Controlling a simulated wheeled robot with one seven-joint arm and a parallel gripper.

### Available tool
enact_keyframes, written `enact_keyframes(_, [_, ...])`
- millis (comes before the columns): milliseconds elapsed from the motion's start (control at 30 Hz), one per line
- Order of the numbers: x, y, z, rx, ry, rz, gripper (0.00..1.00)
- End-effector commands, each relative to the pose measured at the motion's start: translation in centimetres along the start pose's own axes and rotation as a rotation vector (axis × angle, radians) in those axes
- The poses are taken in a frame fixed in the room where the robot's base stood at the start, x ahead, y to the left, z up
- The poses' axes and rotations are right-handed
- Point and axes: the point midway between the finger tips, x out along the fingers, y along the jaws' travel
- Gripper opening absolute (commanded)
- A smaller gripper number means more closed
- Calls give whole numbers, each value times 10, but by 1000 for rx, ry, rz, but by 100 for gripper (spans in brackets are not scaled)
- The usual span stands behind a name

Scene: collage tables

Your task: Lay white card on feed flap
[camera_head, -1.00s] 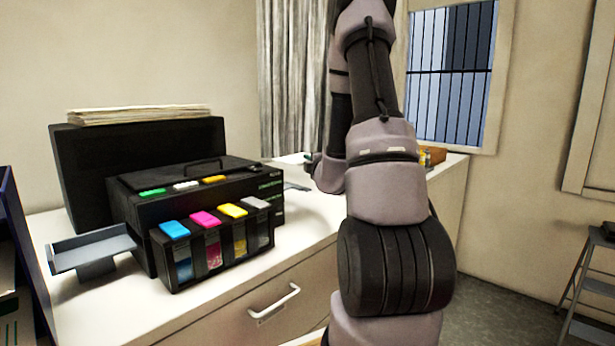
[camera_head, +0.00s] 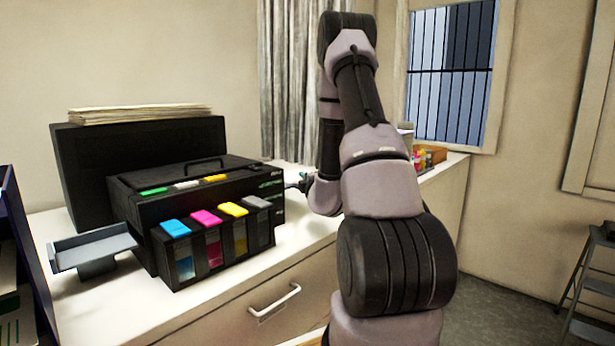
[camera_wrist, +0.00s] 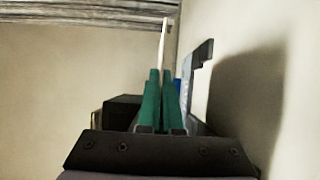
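A thin white card (camera_wrist: 163,45) shows edge-on between the green fingers of my gripper (camera_wrist: 158,100) in the wrist view. The gripper is shut on it, and the card juts past the fingertips. In the head view my gripper is at the right side of the black printer (camera_head: 192,215), mostly hidden by my arm. In the wrist view a grey flap-like piece (camera_wrist: 196,70) stands just right of the fingers, apart from the card. I cannot tell for sure that it is the feed flap. A grey tray (camera_head: 95,250) projects from the printer's left side.
Colored ink tanks (camera_head: 215,243) line the printer's front. A paper stack (camera_head: 140,114) lies on a black block behind it. Small bottles and an orange box (camera_head: 432,155) stand at the counter's far right end. The counter front (camera_head: 285,245) is clear.

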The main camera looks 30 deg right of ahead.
Motion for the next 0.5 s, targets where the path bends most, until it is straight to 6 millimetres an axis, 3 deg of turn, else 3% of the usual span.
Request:
enact_keyframes(333, [32,-22,-18,0,1,-1,0])
enact_keyframes(500, [31,-40,-17,1,0,-2,0])
